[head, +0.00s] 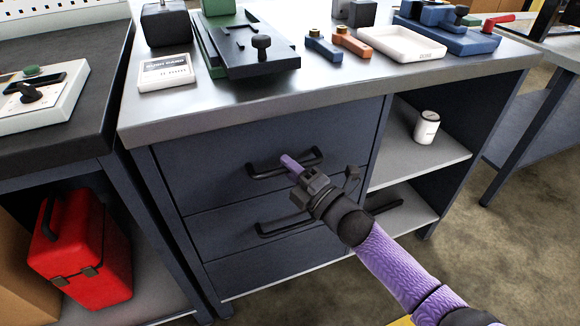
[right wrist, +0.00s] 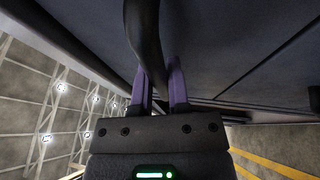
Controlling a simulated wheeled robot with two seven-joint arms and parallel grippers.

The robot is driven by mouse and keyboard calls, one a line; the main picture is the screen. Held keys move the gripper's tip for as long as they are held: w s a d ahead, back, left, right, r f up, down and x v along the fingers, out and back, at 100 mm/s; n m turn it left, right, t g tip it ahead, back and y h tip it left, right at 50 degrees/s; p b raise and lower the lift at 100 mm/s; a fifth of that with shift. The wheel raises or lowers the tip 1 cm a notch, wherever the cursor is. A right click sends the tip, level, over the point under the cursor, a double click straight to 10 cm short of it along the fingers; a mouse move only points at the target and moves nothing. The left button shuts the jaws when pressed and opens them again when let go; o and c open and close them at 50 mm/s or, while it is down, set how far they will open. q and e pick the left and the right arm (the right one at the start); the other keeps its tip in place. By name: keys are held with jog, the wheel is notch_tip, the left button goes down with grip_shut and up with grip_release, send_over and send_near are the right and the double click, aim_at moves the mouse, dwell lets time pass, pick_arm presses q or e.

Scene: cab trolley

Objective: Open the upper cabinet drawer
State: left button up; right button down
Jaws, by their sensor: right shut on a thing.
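The upper drawer (head: 225,150) is the top front of the dark blue cabinet under the bench. Its front looks flush with the cabinet frame. A black bar handle (head: 265,171) is fixed across it and also shows as a dark curved bar in the right wrist view (right wrist: 143,40). My right gripper (head: 291,163), with purple fingers, is at the middle of this handle. In the right wrist view the fingers (right wrist: 161,85) are shut on the handle bar. The fingers partly hide the handle. My left gripper is not in view.
A lower drawer (head: 225,232) with its own black handle (head: 287,226) sits below. Open shelves to the right hold a white can (head: 426,127). A red toolbox (head: 85,255) stands on a shelf at left. Tools and a white tray (head: 401,43) crowd the bench top. Floor is clear at right.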

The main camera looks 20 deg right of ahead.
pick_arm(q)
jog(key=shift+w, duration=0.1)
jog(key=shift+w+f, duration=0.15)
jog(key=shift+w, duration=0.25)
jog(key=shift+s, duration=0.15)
pick_arm(e)
jog(key=shift+s, duration=0.1)
